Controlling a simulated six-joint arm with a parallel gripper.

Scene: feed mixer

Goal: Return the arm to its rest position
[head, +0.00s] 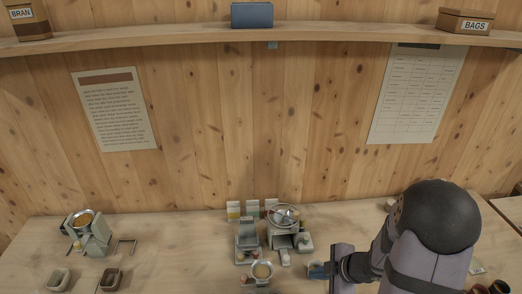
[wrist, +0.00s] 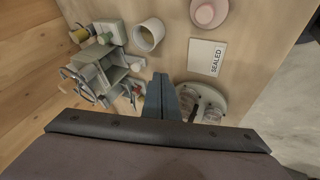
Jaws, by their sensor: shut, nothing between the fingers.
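My arm (head: 440,225) comes in from the lower right of the head view and reaches left over the bench. My gripper (wrist: 160,96) shows in the wrist view with its two dark fingers together and nothing between them. In the head view, the wrist end of my arm is above the front of the bench, right of a small bowl (head: 262,271) and the mixer-like device (head: 285,216).
The wrist view shows a white cup (wrist: 149,34), a pink round item (wrist: 207,13), a SEALED card (wrist: 206,57) and cluttered devices (wrist: 100,68). Another device (head: 90,236) stands at the bench's left. A shelf (head: 150,37) runs along the wall. Bare bench (head: 180,250) lies left of centre.

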